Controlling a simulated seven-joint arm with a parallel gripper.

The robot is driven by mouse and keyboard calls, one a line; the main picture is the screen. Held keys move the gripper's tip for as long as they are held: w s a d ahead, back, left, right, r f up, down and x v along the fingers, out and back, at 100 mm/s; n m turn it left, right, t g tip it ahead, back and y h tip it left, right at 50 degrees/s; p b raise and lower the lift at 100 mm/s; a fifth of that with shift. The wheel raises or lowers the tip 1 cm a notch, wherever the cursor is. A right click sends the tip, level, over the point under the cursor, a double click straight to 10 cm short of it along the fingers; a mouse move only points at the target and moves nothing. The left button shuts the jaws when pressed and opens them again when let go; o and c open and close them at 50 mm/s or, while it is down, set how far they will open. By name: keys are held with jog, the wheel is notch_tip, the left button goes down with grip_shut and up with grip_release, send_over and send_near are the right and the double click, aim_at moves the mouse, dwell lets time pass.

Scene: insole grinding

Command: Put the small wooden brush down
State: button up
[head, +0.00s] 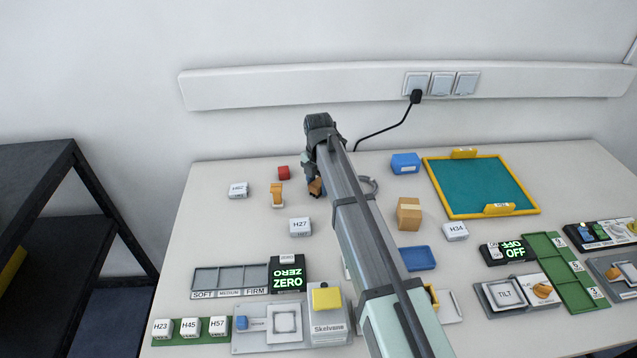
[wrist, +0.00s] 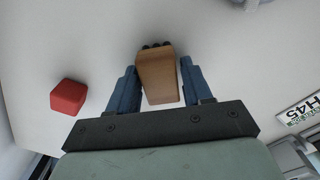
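The small wooden brush (wrist: 157,80) shows in the wrist view as a tapered brown wooden block with dark bristles at its far end. It sits between the two blue fingers of my gripper (wrist: 158,70), which lie close along both its sides. My gripper looks shut on it. In the head view, the brush (head: 315,187) shows at the tips of my gripper (head: 317,180), over the back-left part of the table (head: 230,220). My arm hides part of the table; the brush's height above it is hard to tell.
A red block (head: 284,172) and a tan wooden piece (head: 277,194) stand just left of my gripper. White labelled blocks (head: 238,190) (head: 300,227) are nearby. A cardboard-coloured box (head: 409,213) is to the right. Bare table lies between these. The wall is behind.

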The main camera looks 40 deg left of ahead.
aim_at(319, 183)
jog(key=o, duration=0.3)
notch_tip(319, 183, up, 12)
jog(key=shift+r, duration=0.2)
dwell(0.6)
